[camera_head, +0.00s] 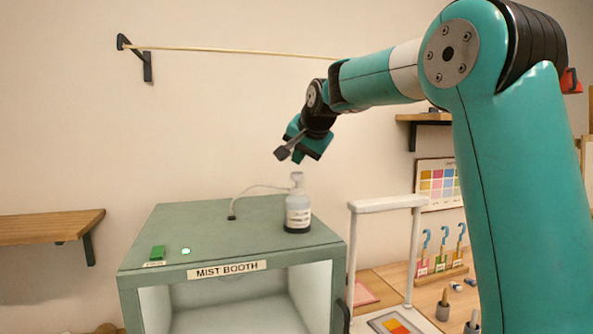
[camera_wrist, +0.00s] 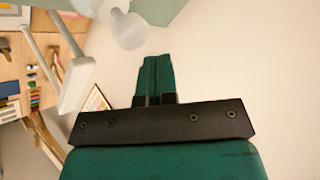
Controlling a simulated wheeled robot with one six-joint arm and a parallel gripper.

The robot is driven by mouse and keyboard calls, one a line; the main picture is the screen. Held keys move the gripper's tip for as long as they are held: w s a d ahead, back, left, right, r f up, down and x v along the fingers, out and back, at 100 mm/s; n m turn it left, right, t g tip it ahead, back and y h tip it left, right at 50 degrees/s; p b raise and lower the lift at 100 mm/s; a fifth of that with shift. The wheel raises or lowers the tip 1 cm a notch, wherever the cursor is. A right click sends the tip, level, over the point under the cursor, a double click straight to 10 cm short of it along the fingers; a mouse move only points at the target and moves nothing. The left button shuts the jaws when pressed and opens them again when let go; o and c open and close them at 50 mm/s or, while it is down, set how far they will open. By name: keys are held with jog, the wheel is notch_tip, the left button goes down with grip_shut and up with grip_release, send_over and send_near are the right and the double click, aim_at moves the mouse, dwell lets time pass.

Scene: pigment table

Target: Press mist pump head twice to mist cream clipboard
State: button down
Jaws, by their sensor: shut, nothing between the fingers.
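The mist bottle (camera_head: 298,216) stands upright on top of the mist booth (camera_head: 227,266), near its right side. Its white pump head (camera_head: 297,178) is up, and a thin tube runs from it to the booth top. My gripper (camera_head: 282,154) is shut and empty, above the pump head and slightly left of it, not touching it. In the wrist view my gripper's fingers (camera_wrist: 154,76) are together, and a pale translucent part of the bottle (camera_wrist: 128,30) shows beyond them. I cannot make out a cream clipboard; only part of the booth's inside is visible.
A green button (camera_head: 158,253) and a small lit lamp (camera_head: 186,251) sit on the booth's front left top. A white stand (camera_head: 386,204) rises right of the booth, with a rack of hooked tools (camera_head: 440,268) beyond. A wooden shelf (camera_head: 45,227) is at left.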

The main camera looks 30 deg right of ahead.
aim_at(299, 172)
notch_tip(299, 172, up, 5)
jog(key=p, duration=0.4)
jog(key=shift+r, duration=0.1)
dwell(2.5)
jog(key=shift+a+f, duration=0.15)
jog(key=shift+f, duration=0.1)
jog(key=s+a+f+n+g+y+b, duration=0.55)
jog(key=s+a+f+n+b, duration=0.55)
jog(key=s+a+f, duration=1.15)
jog(key=s+a+f+n+g, duration=0.1)
jog(key=s+a+f+n, duration=0.1)
jog(key=s, duration=0.4)
jog(key=s+a+f+n+g+b, duration=0.1)
jog(key=s+a+f+n+g, duration=0.1)
jog(key=s+f+n, duration=0.3)
jog(key=shift+s+a+f, duration=0.15)
jog(key=shift+s+f, duration=0.8)
jog(key=shift+s, duration=0.2)
